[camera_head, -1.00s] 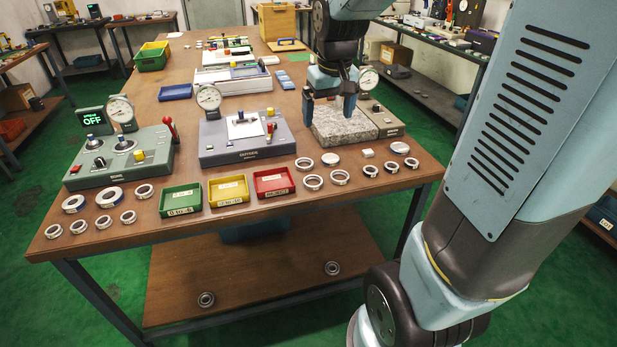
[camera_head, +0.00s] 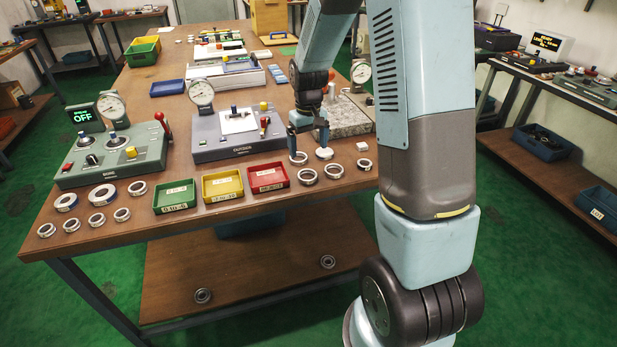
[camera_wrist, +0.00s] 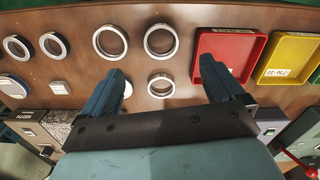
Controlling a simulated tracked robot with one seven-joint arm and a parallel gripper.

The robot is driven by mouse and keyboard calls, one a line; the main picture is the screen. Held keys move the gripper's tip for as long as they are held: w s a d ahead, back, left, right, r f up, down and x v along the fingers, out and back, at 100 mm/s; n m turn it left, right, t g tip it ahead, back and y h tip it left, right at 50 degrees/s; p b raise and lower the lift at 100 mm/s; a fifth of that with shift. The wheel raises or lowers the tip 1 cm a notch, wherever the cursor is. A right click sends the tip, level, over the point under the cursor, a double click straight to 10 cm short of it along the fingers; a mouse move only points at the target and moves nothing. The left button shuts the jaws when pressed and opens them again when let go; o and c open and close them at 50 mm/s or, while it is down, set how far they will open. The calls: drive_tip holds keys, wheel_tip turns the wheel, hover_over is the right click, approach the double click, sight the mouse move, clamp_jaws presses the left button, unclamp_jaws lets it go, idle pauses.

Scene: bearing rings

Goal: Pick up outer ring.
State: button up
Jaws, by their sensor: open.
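Several metal rings lie on the brown table right of the red tray. In the head view two larger rings (camera_head: 307,176) (camera_head: 334,171) lie nearest the front edge, and a smaller ring (camera_head: 299,158) lies behind them. I cannot tell which one is the outer ring. My gripper (camera_head: 308,146) is open and empty, pointing down above this group. In the wrist view my gripper (camera_wrist: 163,68) has its fingers apart, with the smaller ring (camera_wrist: 161,85) showing between them. The two larger rings (camera_wrist: 110,41) (camera_wrist: 161,41) show beyond it. A pale disc is partly hidden by one finger.
The red tray (camera_head: 287,188), yellow tray (camera_head: 241,195) and green tray (camera_head: 195,206) stand left of the rings. The grey gauge fixture (camera_head: 225,153) and granite block (camera_head: 345,128) are behind. More rings lie at the table's left front.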

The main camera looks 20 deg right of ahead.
sight(307, 174)
drive_tip(key=f, duration=1)
drive_tip(key=shift+w+a+f, duration=0.1)
drive_tip(key=shift+w+f, duration=0.05)
drive_tip(key=shift+w, duration=0.1)
drive_tip(key=shift+c, duration=0.4)
drive_tip(key=c, duration=1.1)
drive_tip(key=shift+r, duration=0.2)
